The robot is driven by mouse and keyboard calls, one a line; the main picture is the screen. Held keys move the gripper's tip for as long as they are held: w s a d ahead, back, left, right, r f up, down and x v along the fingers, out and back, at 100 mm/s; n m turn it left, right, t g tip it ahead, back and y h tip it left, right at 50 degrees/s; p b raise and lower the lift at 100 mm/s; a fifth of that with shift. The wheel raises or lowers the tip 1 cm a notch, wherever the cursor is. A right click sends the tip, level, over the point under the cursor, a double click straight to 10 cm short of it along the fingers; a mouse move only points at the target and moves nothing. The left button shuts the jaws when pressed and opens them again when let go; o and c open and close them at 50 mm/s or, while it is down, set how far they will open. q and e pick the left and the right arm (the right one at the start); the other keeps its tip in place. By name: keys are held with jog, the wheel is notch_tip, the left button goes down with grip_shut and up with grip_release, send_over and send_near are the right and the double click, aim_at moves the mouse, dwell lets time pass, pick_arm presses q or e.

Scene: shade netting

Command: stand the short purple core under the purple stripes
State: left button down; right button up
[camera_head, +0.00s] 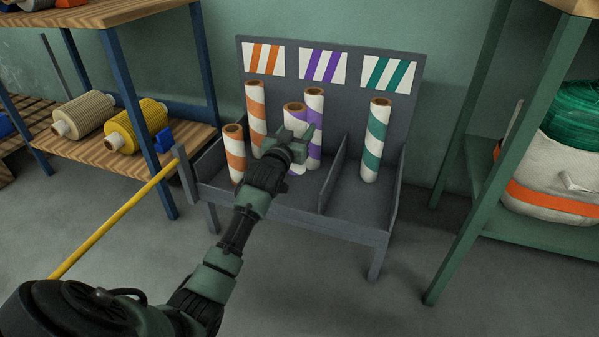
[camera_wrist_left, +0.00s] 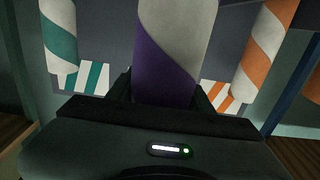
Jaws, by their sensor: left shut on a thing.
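My left gripper (camera_head: 293,145) is shut on the short purple core (camera_head: 295,108), a white tube with a purple spiral. In the wrist view the core (camera_wrist_left: 170,60) stands between the fingers (camera_wrist_left: 165,92). In the head view it looks upright beside the tall purple core (camera_head: 315,110), in the rack's middle part below the purple-striped sign (camera_head: 323,66). The gripper hides its middle, and I cannot tell whether its foot touches the rack floor. My right gripper is out of view.
The grey rack (camera_head: 330,227) also holds a tall orange core (camera_head: 256,110), a short orange core (camera_head: 235,155) and a green core (camera_head: 376,140). A divider (camera_head: 333,175) separates purple from green. Shelving flanks the rack; a yellow pole (camera_head: 115,220) slants at left.

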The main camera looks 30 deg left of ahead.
pick_arm(q)
notch_tip(320, 180, down, 6)
jog(key=b, duration=0.3)
notch_tip(320, 180, down, 4)
jog(key=b, duration=0.3)
jog(key=shift+f, duration=0.15)
jog(key=c, duration=0.6)
grip_release()
